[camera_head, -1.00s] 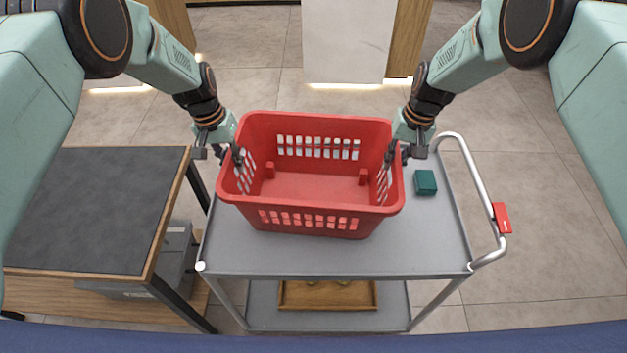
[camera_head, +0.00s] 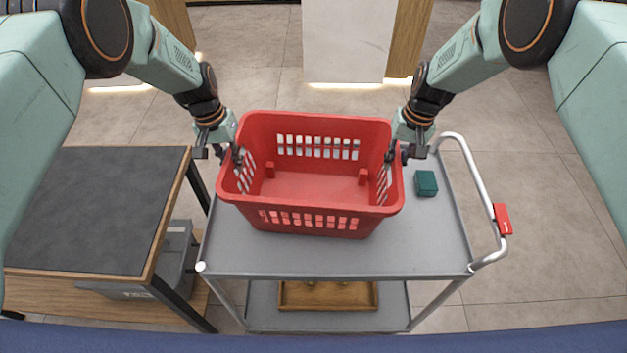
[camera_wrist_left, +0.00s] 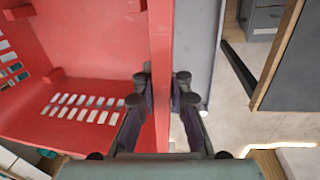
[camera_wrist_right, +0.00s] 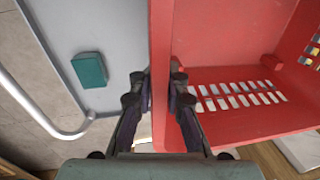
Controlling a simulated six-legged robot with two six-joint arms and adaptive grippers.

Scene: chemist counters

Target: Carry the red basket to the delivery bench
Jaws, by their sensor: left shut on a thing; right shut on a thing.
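The red basket (camera_head: 313,187) is upright and empty, over the top shelf of a grey trolley in the head view. I cannot tell whether its base touches the shelf. My left gripper (camera_head: 232,155) is shut on the basket's left side wall, which also shows in the left wrist view (camera_wrist_left: 159,60) between its fingers (camera_wrist_left: 160,92). My right gripper (camera_head: 395,155) is shut on the right side wall, also seen in the right wrist view (camera_wrist_right: 160,60) between its fingers (camera_wrist_right: 160,92). I cannot tell which bench is the delivery bench.
The grey trolley (camera_head: 300,262) has a curved rail (camera_head: 478,185) on the right and a wooden tray (camera_head: 328,296) on its lower shelf. A small green box (camera_head: 425,183) lies right of the basket. A dark-topped bench (camera_head: 90,205) stands left. Open floor (camera_head: 550,200) lies right.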

